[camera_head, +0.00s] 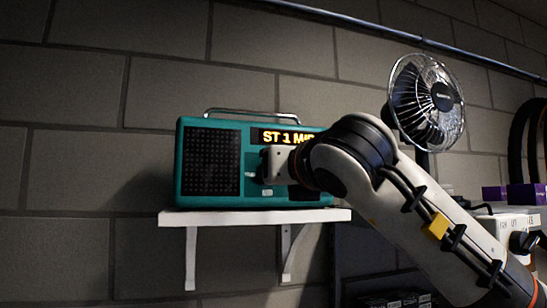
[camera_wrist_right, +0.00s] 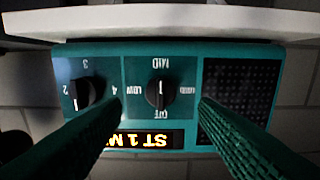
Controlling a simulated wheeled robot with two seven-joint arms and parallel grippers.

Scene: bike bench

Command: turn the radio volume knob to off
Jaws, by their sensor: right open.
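The teal radio (camera_head: 255,137) stands on a white wall shelf (camera_head: 190,217); its yellow display (camera_head: 281,137) reads "ST 1 MI…", the rest hidden by my right arm. The radio shows upside down in the right wrist view. There the black volume knob (camera_wrist_right: 158,94) sits at the middle among OFF, LOW, MID and HIGH labels, its white mark on the MID side. My right gripper (camera_wrist_right: 161,98) is open, its green ribbed fingers on either side of the knob with gaps. In the head view the gripper (camera_head: 262,172) is at the radio's front. My left gripper is out of view.
A second black knob (camera_wrist_right: 88,93), numbered, sits beside the volume knob, close to one finger. The speaker grille (camera_wrist_right: 239,88) is on the other side. A fan (camera_head: 426,100) stands behind my right arm. The shelf edge (camera_wrist_right: 190,22) runs along the radio's base.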

